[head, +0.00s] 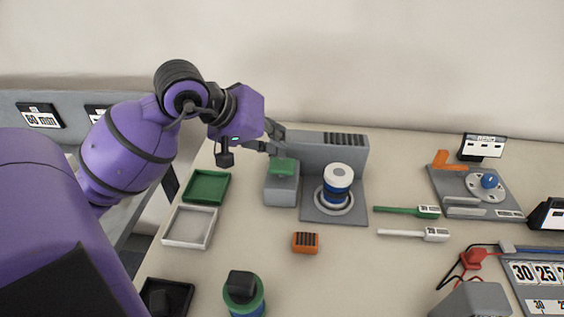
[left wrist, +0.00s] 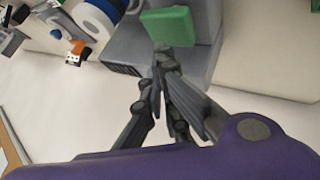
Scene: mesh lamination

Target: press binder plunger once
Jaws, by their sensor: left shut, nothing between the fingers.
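A grey block (head: 281,190) with a green pad (head: 283,166) on top, which looks like the binder plunger, stands at the left end of a grey station with an upright back wall (head: 325,153). The green pad also shows in the left wrist view (left wrist: 168,27), just beyond the fingertips. My left gripper (head: 270,147) is shut and empty, reaching in from the left beside and behind the pad. In the left wrist view the closed fingertips (left wrist: 162,52) appear close to the pad; I cannot tell whether they touch it. My right gripper is not in view.
A white-topped blue cylinder (head: 338,178) stands right of the block. A green tray (head: 206,187) and white tray (head: 188,228) lie left, an orange block (head: 305,242) in front. Green (head: 405,211) and white (head: 410,234) handled tools lie right.

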